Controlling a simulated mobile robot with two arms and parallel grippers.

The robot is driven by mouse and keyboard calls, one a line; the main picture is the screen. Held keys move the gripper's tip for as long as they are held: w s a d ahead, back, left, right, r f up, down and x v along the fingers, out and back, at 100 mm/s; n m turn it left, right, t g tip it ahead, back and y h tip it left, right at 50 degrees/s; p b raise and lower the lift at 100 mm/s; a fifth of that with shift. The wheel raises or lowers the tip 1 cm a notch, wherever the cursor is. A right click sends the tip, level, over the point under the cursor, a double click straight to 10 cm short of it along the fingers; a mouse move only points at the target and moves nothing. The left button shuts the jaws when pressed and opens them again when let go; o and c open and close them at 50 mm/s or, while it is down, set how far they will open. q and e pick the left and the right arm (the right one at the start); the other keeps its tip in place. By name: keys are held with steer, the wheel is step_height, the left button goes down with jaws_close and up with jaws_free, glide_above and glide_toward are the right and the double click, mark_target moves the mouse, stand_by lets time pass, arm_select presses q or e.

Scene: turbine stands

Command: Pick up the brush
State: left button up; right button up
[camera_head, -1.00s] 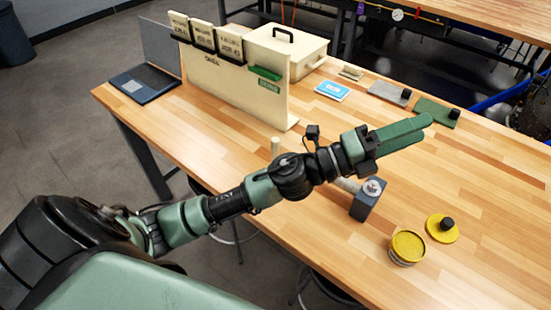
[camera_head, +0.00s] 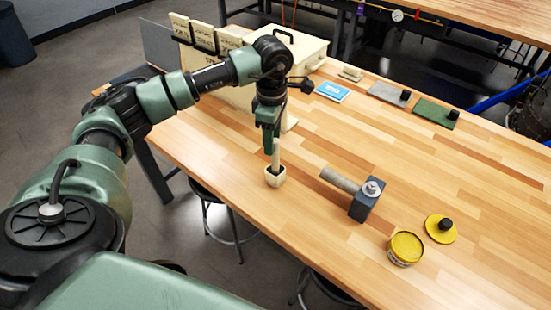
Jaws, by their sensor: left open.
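The brush (camera_head: 275,158) stands upright near the front edge of the table. Its pale handle rises from a small cream cup-like piece with a dark opening (camera_head: 275,178); I cannot tell whether this is a holder or part of the brush. My left gripper (camera_head: 271,147) points straight down over the brush, its green fingers at the upper part of the handle. The gripper is open, with the handle between or right beside the fingers; the handle's top is hidden behind them. My right gripper is not in view.
A mallet-like tool with a dark block head (camera_head: 366,200) lies right of the brush. The table's middle is clear.

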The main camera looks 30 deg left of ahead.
mark_target(276, 155)
arm_select(q)
steer(key=f+p, duration=0.1)
steer(key=f, duration=0.1)
steer(key=d+f+p, duration=0.1)
steer(key=f+p, duration=0.1)
steer(key=f, duration=0.1)
steer(key=shift+s+d+f, duration=0.1)
steer(key=shift+s+f, duration=0.05)
steer(key=shift+s, duration=0.05)
steer(key=shift+w+f, duration=0.1)
steer(key=shift+f, duration=0.25)
jaws_close()
